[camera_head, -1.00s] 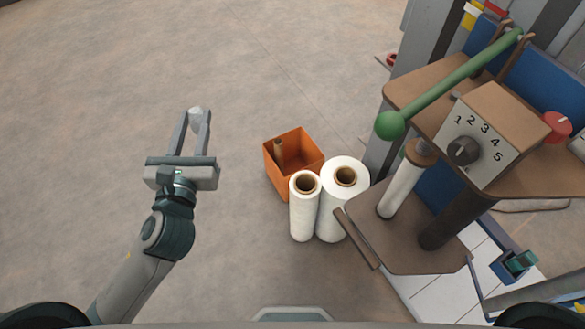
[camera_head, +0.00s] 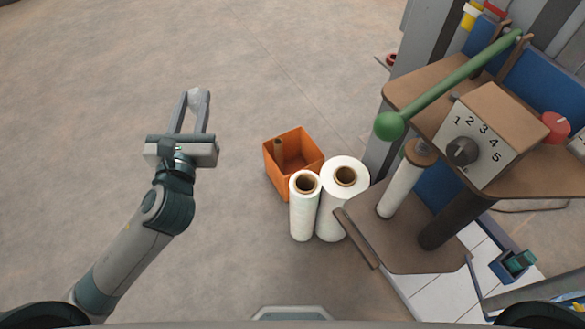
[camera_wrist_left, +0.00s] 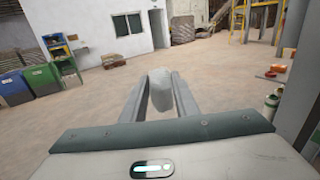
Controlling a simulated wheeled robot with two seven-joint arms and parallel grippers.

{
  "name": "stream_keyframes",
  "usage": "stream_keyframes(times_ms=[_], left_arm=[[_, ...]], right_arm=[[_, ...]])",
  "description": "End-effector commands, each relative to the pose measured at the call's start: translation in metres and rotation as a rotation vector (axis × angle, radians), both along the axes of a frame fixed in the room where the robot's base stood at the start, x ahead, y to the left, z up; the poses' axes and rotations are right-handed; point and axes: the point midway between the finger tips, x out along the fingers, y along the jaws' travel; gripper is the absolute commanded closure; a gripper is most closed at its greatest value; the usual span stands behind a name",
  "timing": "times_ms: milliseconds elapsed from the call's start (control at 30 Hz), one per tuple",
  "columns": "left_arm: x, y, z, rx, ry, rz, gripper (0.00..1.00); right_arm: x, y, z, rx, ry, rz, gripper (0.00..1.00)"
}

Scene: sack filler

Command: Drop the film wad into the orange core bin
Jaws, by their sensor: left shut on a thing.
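The film wad (camera_head: 194,97) is a small whitish lump between the fingertips of my left gripper (camera_head: 192,100), which is shut on it. In the left wrist view the wad (camera_wrist_left: 160,90) shows as a pale rounded piece between the two fingers. The orange core bin (camera_head: 277,175) stands on the floor to the right of my left gripper, in the middle of the head view. The gripper is apart from the bin, over bare floor. My right gripper is not in view.
Two white film rolls (camera_head: 304,215) (camera_head: 345,205) stand upright at the bin's near right side. A machine with a numbered dial box (camera_head: 485,140), a green-knobbed lever (camera_head: 390,125) and a brown platform (camera_head: 410,245) fills the right. The floor left of the bin is clear.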

Motion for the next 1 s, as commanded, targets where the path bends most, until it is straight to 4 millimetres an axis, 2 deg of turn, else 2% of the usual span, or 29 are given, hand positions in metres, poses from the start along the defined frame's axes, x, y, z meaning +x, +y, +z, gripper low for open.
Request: stream_keyframes(times_ms=[233,367,467,800,1000], left_arm=[[-0.001,0.0,-0.001,0.0,0.0,0.0,0.94],[-0.009,0.0,-0.006,-0.001,0.002,0.0,0.94],[-0.021,0.0,-0.014,-0.003,0.003,0.0,0.94],[-0.081,0.0,-0.041,-0.002,0.003,0.001,0.94],[-0.096,0.0,-0.044,0.0,0.0,0.0,0.94]], right_arm=[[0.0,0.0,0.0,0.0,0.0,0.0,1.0],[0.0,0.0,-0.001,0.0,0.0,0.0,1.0],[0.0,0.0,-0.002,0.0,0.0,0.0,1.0],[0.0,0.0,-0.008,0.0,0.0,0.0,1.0],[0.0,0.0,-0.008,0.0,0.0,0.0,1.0]])
